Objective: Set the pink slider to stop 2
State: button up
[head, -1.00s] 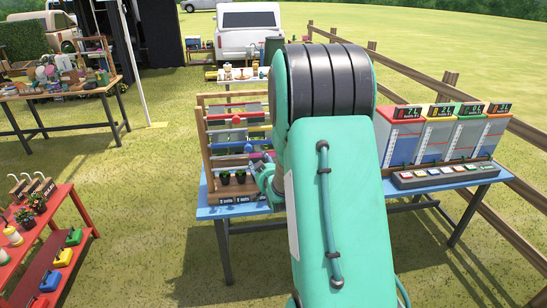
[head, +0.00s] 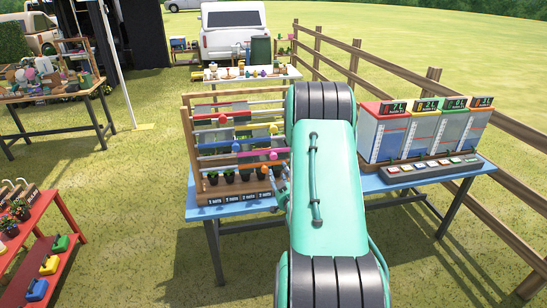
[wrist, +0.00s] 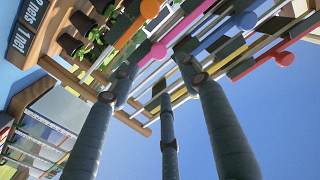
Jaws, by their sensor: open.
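The pink slider is a flat pink bar with a round pink knob (head: 273,155) on a rail of the wooden rack (head: 190,145). In the wrist view, its bar (wrist: 183,28) and knob (wrist: 157,52) lie just beyond my fingertips. My gripper (head: 281,184) is at the right front of the rack, partly hidden by my arm. In the wrist view, my gripper (wrist: 160,76) has its fingers spread and empty. I cannot tell whether a finger touches the knob. The stop marks are not readable, and my arm hides the rack's right end.
Other sliders, including blue (wrist: 193,6) and orange (wrist: 129,25), flank the pink one closely. Small potted plants (head: 229,175) stand at the rack's base above printed labels. Coloured dispensers (head: 421,130) and a button panel (head: 430,170) occupy the blue table's (head: 236,209) right side.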

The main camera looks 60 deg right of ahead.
aim_at(274, 157)
jog(key=b+x, duration=0.2)
jog(key=x, duration=1.1)
jog(key=shift+w+d, duration=0.2)
jog(key=shift+w, duration=0.05)
grip_shut()
